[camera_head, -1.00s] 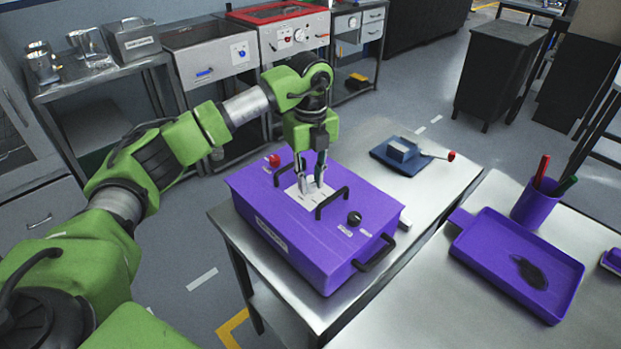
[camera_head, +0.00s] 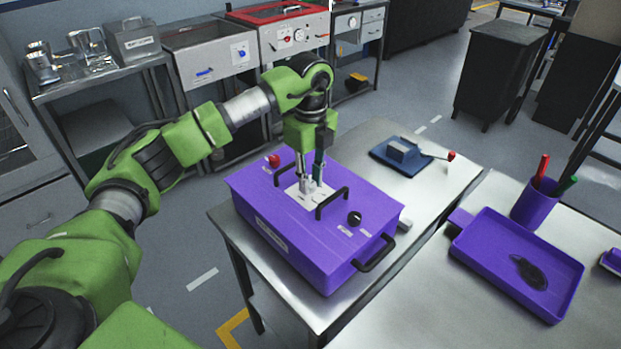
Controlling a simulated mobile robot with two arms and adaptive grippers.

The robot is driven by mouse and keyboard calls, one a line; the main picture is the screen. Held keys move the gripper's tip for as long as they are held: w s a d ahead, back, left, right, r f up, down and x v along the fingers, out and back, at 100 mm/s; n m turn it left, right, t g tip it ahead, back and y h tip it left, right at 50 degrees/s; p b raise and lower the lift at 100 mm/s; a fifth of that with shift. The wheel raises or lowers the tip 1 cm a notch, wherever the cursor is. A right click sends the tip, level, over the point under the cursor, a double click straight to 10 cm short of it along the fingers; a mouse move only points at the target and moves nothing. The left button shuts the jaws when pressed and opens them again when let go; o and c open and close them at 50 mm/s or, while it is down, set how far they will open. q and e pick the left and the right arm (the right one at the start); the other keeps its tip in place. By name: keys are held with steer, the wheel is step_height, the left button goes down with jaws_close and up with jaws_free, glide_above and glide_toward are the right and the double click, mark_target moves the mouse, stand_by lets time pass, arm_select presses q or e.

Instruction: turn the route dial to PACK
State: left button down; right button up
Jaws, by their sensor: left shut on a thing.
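A purple box (camera_head: 300,262) stands on a metal table, with a white plate (camera_head: 296,193) on its top. My left gripper (camera_head: 311,186) points straight down over this plate, its fingers close together and shut on a small part there. I take this part to be the route dial, but the fingers hide it and its pointer. A black knob (camera_head: 354,218) with small labels, too small to read, sits to the right on the same top. My right gripper is not in view.
Black handles (camera_head: 332,203) rise beside the plate, and a red knob (camera_head: 274,161) sits at the top's far left. A blue device with a red-tipped lever (camera_head: 403,152) lies behind right. A purple tray (camera_head: 500,262) and pen cup (camera_head: 535,206) are on the right.

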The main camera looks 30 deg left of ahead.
arm_select(q)
steer(key=c, duration=1.8)
jaws_free()
steer(key=shift+r, duration=0.1)
step_height(320, 180, up, 12)
steer(key=shift+f, duration=0.1)
